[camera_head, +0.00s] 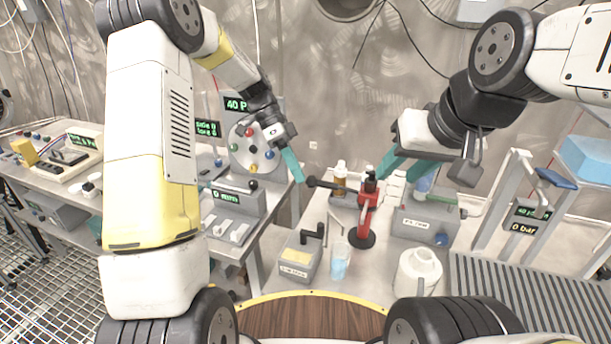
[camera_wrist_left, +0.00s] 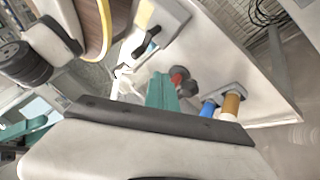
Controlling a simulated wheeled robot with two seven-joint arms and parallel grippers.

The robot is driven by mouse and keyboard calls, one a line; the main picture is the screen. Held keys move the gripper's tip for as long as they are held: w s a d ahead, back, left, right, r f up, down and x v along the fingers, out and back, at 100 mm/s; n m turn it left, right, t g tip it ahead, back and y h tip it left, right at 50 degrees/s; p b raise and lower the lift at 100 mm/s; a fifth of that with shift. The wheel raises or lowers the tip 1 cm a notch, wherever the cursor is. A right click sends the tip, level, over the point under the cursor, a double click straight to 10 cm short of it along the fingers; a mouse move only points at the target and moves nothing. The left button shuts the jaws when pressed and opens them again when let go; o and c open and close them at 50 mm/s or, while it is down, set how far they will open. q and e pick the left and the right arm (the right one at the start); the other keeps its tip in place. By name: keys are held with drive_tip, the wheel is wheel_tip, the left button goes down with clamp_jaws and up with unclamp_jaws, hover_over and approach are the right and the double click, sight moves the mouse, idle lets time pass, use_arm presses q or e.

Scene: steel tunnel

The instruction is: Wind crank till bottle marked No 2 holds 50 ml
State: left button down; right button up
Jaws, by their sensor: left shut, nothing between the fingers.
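My left gripper (camera_head: 294,168) is shut and empty. Its teal fingertips are close to the dark knob of a black bar on a red upright device (camera_head: 364,222); I cannot tell whether they touch. In the left wrist view, the left fingers (camera_wrist_left: 162,92) point toward the dark knobs beside a red part (camera_wrist_left: 178,74). A black L-shaped crank (camera_head: 315,234) sits on a grey labelled box (camera_head: 297,264). A clear vessel with blue liquid (camera_head: 340,265) stands beside it. No "No 2" mark is readable. My right gripper (camera_head: 408,166) looks open, above a grey box (camera_head: 425,222).
An amber bottle (camera_head: 340,182) stands behind the red device; it also shows in the left wrist view (camera_wrist_left: 231,104), next to a blue one (camera_wrist_left: 208,108). A white jug (camera_head: 417,272) stands at the front right. A gauge panel (camera_head: 252,150) and a side bench (camera_head: 60,160) are left.

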sight(312, 234)
use_arm(q)
drive_tip(key=s+d+f, duration=0.1)
drive_tip(key=s+f, duration=0.1)
drive_tip(key=s+d+f, duration=0.3)
drive_tip(key=s+f, duration=0.1)
drive_tip(key=shift+d+f, duration=0.2)
drive_tip(key=shift+f, duration=0.2)
drive_tip(key=shift+s+d, duration=0.15)
drive_tip(key=shift+s, duration=0.5)
